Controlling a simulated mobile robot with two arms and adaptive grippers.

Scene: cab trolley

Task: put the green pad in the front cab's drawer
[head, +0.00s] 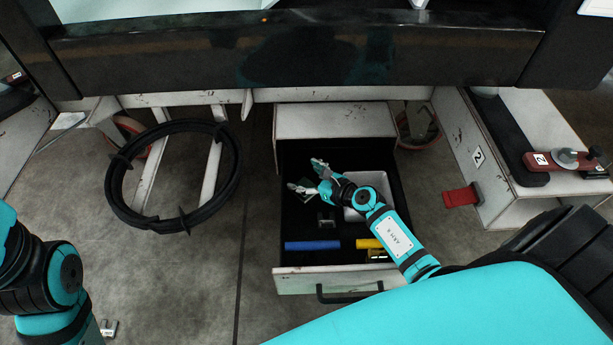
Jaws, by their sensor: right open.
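The drawer (345,281) of the cab is pulled open, with a black inside, a pale front and a dark handle. My right gripper (307,177) is over the left part of the open drawer, its fingers apart with nothing between them. I cannot make out a green pad anywhere in the head view.
In the drawer are a light grey bin (378,184), a blue bar (312,245) and a yellow bar (368,243). A black ring (118,200) stands left of the drawer. A red clamp (550,160) sits on the right-hand cab. A dark beam (300,55) crosses above.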

